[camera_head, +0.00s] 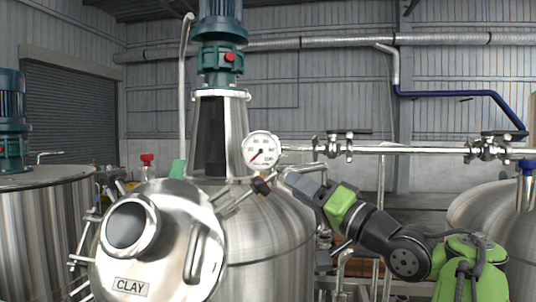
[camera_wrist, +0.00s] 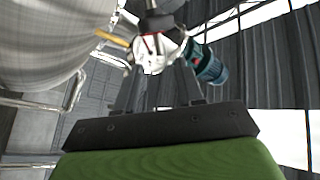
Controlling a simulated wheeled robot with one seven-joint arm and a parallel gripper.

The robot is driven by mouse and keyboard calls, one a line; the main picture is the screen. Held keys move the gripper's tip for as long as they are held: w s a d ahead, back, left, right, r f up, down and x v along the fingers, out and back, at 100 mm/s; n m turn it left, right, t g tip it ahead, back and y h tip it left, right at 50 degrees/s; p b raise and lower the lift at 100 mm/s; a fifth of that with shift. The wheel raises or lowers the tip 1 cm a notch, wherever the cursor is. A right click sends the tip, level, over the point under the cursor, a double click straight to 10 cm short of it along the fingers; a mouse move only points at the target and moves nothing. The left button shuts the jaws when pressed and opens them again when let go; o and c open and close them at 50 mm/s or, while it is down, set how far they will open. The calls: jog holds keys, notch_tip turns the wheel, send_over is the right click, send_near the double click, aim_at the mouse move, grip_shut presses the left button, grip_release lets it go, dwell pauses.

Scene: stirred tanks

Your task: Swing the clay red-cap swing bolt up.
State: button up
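The clay tank's round steel hatch lid (camera_head: 165,235) shows at the lower left in the head view, with a CLAY label (camera_head: 131,287). A red cap (camera_head: 147,158) stands upright behind the lid's upper edge; its lower end is hidden. A dark, partly reddish knob (camera_head: 261,186) on a thin rod sticks out at the lid's right. I cannot tell which is the named swing bolt. My gripper (camera_head: 287,178) is just right of the dark knob, apparently apart from it. In the wrist view my gripper (camera_wrist: 157,78) has its fingers apart with nothing clearly between them.
A pressure gauge (camera_head: 261,149) and a horizontal steel pipe (camera_head: 410,150) are just above my gripper. The motor (camera_head: 221,40) and its steel cone rise behind. A yellow bar (camera_wrist: 112,38) shows in the wrist view. Another tank (camera_head: 495,215) stands at the right.

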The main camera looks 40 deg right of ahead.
aim_at(277, 174)
jog(key=p+x, duration=0.5)
jog(key=x, duration=0.4)
jog(key=shift+w, duration=0.15)
jog(key=shift+c, duration=0.4)
grip_shut()
